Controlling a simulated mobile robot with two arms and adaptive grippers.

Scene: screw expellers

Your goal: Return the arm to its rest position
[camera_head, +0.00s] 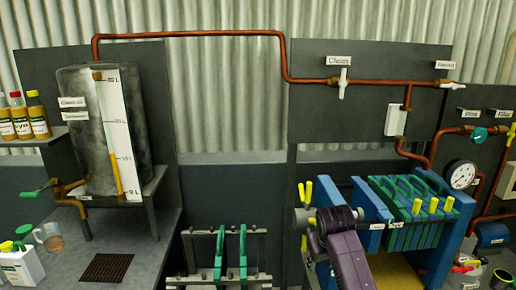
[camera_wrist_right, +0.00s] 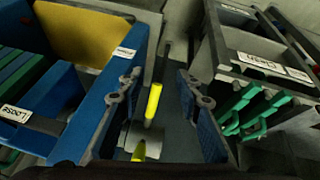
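My right arm (camera_head: 345,258) comes up from the bottom of the head view, in front of the left end of the blue press (camera_head: 372,218). Its dark wrist end is beside the press frame; the fingertips are not clear there. In the right wrist view my right gripper (camera_wrist_right: 158,88) is open, with its two blue-padded fingers apart. A yellow handle (camera_wrist_right: 153,104) shows in the gap between them, and I cannot tell how far below it is. Nothing is held. My left arm and gripper are not in view.
A rack with green-handled plates (camera_head: 242,250) stands left of the arm. A metal tank (camera_head: 75,130) and a glass jug (camera_head: 48,238) are on the left bench. Copper pipes (camera_head: 190,35) run along the back, and a gauge (camera_head: 461,174) sits right of the press.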

